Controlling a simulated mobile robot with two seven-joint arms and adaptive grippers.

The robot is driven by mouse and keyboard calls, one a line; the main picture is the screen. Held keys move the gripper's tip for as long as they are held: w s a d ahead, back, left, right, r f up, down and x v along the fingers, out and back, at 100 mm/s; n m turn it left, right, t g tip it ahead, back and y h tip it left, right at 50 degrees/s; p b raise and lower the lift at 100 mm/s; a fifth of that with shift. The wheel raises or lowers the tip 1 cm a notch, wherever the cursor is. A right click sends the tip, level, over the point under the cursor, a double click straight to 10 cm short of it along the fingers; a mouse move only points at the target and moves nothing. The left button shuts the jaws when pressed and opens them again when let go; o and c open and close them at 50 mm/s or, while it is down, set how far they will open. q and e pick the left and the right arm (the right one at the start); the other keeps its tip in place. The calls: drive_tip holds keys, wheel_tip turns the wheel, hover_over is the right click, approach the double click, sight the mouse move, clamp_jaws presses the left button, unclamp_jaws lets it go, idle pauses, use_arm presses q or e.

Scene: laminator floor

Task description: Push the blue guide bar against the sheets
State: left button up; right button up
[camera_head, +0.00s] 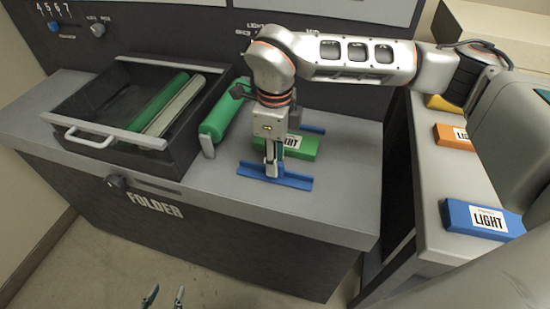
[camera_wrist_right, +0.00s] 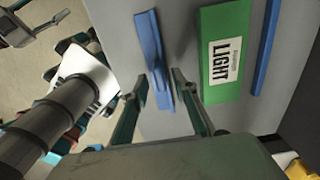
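The blue guide bar (camera_head: 290,181) lies flat on the grey folder top, in front of a green labelled block (camera_head: 299,146) that reads as the sheets. A strip of grey surface separates bar and block. My right gripper (camera_head: 271,172) points down at the bar's middle. In the right wrist view its two fingers (camera_wrist_right: 160,80) stand apart, one on each side of the bar's raised middle part (camera_wrist_right: 159,88); firm contact cannot be told. The green block (camera_wrist_right: 222,55) lies to the right there. My left gripper (camera_head: 165,297) is open and empty at the bottom of the head view.
A second blue bar (camera_wrist_right: 266,48) lies along the block's far side. A dark tray (camera_head: 90,141) with green and pale rolls stands left, beside a green roller (camera_head: 222,112). An orange block (camera_head: 452,138) and a blue labelled block (camera_head: 482,220) sit on the right-hand counter.

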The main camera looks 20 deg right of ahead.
sight(286, 142)
drive_tip(key=shift+f, duration=0.2)
clamp_jaws()
drive_tip(key=w+d, duration=0.1)
drive_tip(key=w, duration=0.1)
drive_tip(key=w+d, duration=0.2)
drive_tip(key=w, duration=0.1)
drive_tip(key=w+d, duration=0.2)
drive_tip(key=w, duration=0.1)
drive_tip(key=shift+w+d+r, duration=0.1)
drive_tip(key=shift+w+d, duration=0.05)
drive_tip(key=shift+d, duration=0.1)
drive_tip(key=shift+c, duration=0.3)
unclamp_jaws()
drive_tip(key=shift+o, duration=0.3)
wheel_tip(286, 142, up, 12)
